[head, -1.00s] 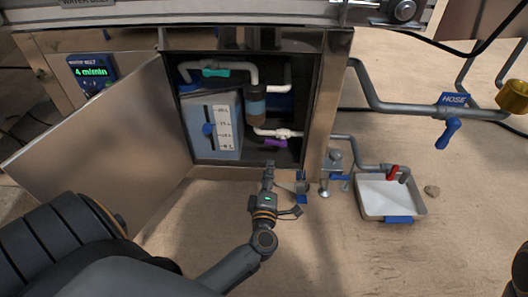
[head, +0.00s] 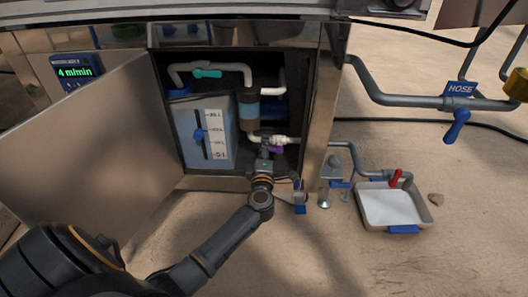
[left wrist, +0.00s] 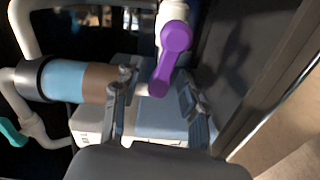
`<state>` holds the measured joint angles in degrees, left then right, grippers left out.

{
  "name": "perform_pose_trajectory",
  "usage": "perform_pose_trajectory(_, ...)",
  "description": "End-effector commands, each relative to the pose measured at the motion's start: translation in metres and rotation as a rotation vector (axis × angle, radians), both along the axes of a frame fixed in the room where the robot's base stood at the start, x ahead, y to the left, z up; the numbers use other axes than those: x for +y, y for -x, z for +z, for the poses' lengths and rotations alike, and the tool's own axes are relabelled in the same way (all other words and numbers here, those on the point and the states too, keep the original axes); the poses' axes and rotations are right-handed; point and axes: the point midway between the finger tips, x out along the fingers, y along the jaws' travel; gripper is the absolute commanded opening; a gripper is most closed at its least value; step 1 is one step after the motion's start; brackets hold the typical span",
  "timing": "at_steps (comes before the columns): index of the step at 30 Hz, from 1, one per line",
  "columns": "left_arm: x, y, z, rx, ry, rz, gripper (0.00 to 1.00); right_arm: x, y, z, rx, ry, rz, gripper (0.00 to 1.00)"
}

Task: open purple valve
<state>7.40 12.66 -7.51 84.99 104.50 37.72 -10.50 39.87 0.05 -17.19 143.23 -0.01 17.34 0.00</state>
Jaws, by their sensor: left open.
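The purple valve handle (head: 277,150) sits on a white pipe low in the open cabinet, partly hidden behind my gripper in the head view. In the left wrist view the purple handle (left wrist: 171,57) hangs from its white fitting, its free end pointing toward the gap between the fingers. My left gripper (head: 267,150) is open and reaches into the cabinet at the valve. In the left wrist view its fingers (left wrist: 155,95) stand on either side of the handle's lower end. I cannot tell whether they touch it. My right gripper is not in view.
A blue tank (head: 210,150) with a scale and a filter cylinder (head: 250,110) stand inside the cabinet. A teal valve (head: 207,73) is above. The open door (head: 95,140) is at left. A blue hose valve (head: 457,125) and a white tray (head: 392,228) are at right.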

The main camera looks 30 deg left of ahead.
Motion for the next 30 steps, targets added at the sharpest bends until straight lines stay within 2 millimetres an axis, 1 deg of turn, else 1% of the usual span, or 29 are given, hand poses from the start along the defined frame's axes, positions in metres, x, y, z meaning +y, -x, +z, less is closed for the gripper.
perform_pose_trajectory(9, 0.002, -0.003, 0.001, 0.000, 0.000, 0.000, 0.42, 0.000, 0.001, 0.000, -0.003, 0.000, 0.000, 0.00)
perform_pose_trajectory(10, 0.002, -0.003, 0.001, 0.000, 0.000, 0.000, 0.38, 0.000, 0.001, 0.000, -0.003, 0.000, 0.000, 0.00)
perform_pose_trajectory(11, 0.002, -0.003, 0.001, 0.000, 0.000, 0.000, 0.32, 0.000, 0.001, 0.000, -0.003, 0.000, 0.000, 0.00)
perform_pose_trajectory(12, 0.002, -0.003, 0.001, 0.000, 0.000, 0.000, 0.24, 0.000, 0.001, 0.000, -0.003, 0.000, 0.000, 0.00)
perform_pose_trajectory(14, 0.001, -0.003, 0.001, 0.000, 0.000, 0.000, 0.12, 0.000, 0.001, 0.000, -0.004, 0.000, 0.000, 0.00)
perform_pose_trajectory(15, 0.001, -0.003, 0.001, 0.000, 0.000, 0.000, 0.04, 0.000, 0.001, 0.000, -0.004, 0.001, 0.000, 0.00)
perform_pose_trajectory(16, 0.001, -0.003, 0.001, 0.000, 0.000, 0.000, 0.00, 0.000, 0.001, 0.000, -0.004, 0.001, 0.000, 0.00)
perform_pose_trajectory(22, 0.001, -0.002, 0.001, -0.007, 0.013, 0.001, 0.00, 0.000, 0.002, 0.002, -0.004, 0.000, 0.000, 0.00)
perform_pose_trajectory(26, 0.001, -0.002, -0.002, -0.041, 0.074, 0.001, 0.00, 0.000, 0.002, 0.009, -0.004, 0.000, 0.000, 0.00)
perform_pose_trajectory(30, 0.001, -0.002, -0.007, -0.078, 0.133, 0.001, 0.00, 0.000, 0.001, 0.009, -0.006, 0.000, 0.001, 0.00)
